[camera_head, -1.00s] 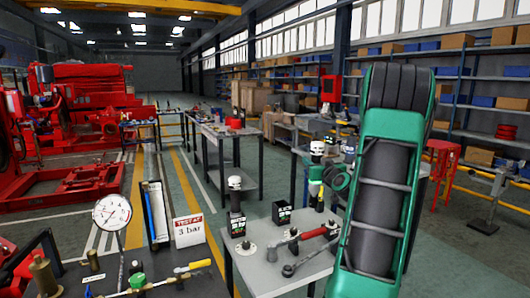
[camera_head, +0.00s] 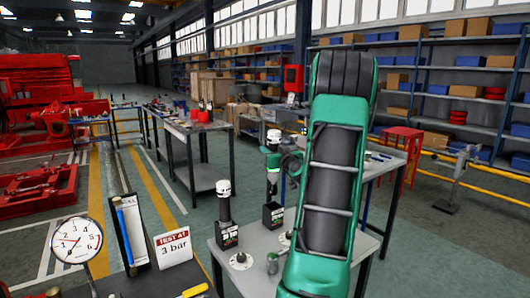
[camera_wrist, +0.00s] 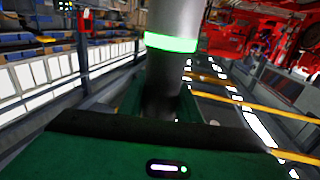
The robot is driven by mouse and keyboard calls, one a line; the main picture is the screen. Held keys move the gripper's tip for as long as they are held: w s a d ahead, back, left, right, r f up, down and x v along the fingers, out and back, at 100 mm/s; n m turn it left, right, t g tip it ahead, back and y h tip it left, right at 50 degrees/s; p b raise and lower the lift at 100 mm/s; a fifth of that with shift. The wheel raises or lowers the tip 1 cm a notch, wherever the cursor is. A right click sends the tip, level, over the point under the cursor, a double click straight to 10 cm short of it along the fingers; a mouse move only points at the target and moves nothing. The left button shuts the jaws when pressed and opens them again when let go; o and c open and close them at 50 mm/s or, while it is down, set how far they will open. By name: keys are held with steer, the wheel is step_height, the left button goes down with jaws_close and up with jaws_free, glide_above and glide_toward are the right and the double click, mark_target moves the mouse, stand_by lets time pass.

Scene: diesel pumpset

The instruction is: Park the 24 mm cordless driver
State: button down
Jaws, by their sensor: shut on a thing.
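My gripper (camera_head: 274,164) is shut on a cordless driver (camera_head: 273,138) with a white top and dark body, held upright. The driver's lower end lines up with a black labelled holder (camera_head: 272,216) on the grey table; I cannot tell whether it is inside it or just above or behind it. A second, similar driver (camera_head: 223,190) stands upright in another black holder (camera_head: 227,235) to the left. The holder labels are too small to read surely. My green arm hides the table's right part. The wrist view does not clearly show the jaws or the held driver.
Round flanged pieces (camera_head: 241,260) lie on the table's front. At front left are a pressure gauge (camera_head: 76,241), a blue tube on a stand (camera_head: 129,230) and a "3 bar" sign (camera_head: 173,248). Another workbench (camera_head: 198,127) stands behind, with a red stool (camera_head: 402,150) at right.

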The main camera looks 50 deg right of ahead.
steer(key=shift+a+r, duration=0.1)
steer(key=shift+a, duration=0.05)
steer(key=shift+f, duration=6.45)
steer(key=shift+s+f, duration=0.1)
steer(key=shift+f, duration=0.95)
steer(key=c, duration=1.2)
jaws_free()
steer(key=shift+s, duration=0.1)
